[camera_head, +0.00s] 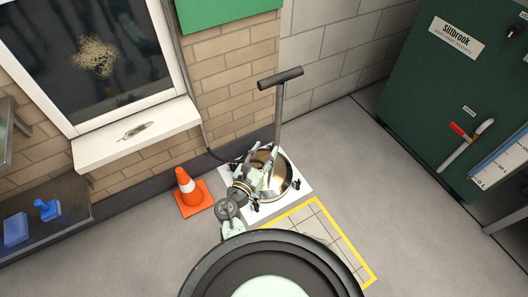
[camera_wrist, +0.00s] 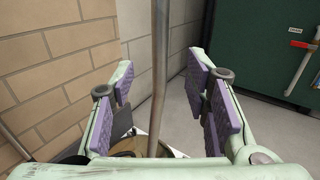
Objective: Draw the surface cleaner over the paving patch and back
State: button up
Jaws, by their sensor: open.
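The surface cleaner (camera_head: 276,185) is a round, shiny steel dome on small castors, with an upright pole and a black T-bar handle (camera_head: 281,77). It stands on a white mat (camera_head: 302,186) by the brick wall. The paving patch (camera_head: 316,232), grey slabs in a yellow border, lies in front of it, partly hidden by my body. My gripper (camera_head: 260,172) is low over the dome at the pole. In the wrist view its purple-padded fingers (camera_wrist: 165,100) are wide apart, with the grey pole (camera_wrist: 159,60) between them and space on both sides.
An orange cone (camera_head: 190,190) stands left of the mat. A window with a white sill (camera_head: 136,131) is on the wall. A green cabinet (camera_head: 452,82) with a red-tipped lever stands at the right. A bench (camera_head: 45,217) holds blue items. The floor right of the patch is clear.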

aim_at(276, 132)
jog(key=shift+w, duration=0.1)
jog(key=p+x, duration=0.1)
jog(key=x, duration=0.9)
jog(key=shift+w+d, duration=0.2)
jog(key=shift+w, duration=0.1)
jog(key=shift+c, duration=0.4)
grip_shut()
dwell(0.6)
